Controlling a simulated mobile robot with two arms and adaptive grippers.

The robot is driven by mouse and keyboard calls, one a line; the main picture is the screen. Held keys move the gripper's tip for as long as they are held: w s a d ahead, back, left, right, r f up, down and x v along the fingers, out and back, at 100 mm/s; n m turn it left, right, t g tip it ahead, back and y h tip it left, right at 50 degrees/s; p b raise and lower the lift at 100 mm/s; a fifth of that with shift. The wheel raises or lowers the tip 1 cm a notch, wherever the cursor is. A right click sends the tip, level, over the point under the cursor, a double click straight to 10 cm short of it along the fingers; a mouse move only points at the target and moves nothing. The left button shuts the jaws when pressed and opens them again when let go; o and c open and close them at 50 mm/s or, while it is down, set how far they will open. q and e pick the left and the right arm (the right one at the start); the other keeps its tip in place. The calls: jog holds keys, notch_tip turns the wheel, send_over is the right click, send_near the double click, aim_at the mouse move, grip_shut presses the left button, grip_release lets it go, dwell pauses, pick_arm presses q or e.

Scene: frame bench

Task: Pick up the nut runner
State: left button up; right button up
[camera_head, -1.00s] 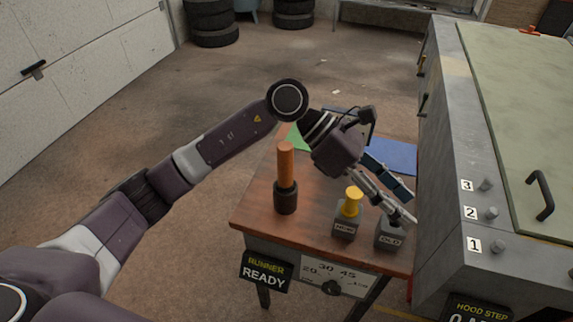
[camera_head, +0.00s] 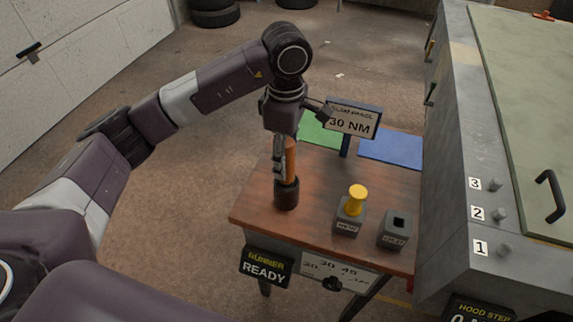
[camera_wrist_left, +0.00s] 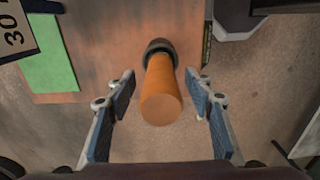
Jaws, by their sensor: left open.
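The nut runner (camera_head: 291,165) has an orange cylindrical handle and stands upright in a dark round holder (camera_head: 286,194) on the wooden bench. My left gripper (camera_head: 282,172) points down over it, with its fingers at the height of the handle. In the left wrist view, the orange handle (camera_wrist_left: 160,100) lies between the two open fingers of my left gripper (camera_wrist_left: 160,118), with a gap on each side. Part of the handle is hidden behind the gripper in the head view. My right gripper is not in view.
On the bench (camera_head: 325,195) stand a grey block with a yellow piece (camera_head: 357,200), a grey block with a square hole (camera_head: 396,229) and a 30 NM sign (camera_head: 352,120). Green (camera_head: 318,133) and blue (camera_head: 390,150) mats lie behind. A grey hooded unit (camera_head: 455,130) borders the right.

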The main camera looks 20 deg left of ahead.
pick_arm(q)
jog(key=shift+f, duration=1.25)
jog(key=c, duration=1.2)
jog(key=shift+r, duration=0.1)
grip_shut()
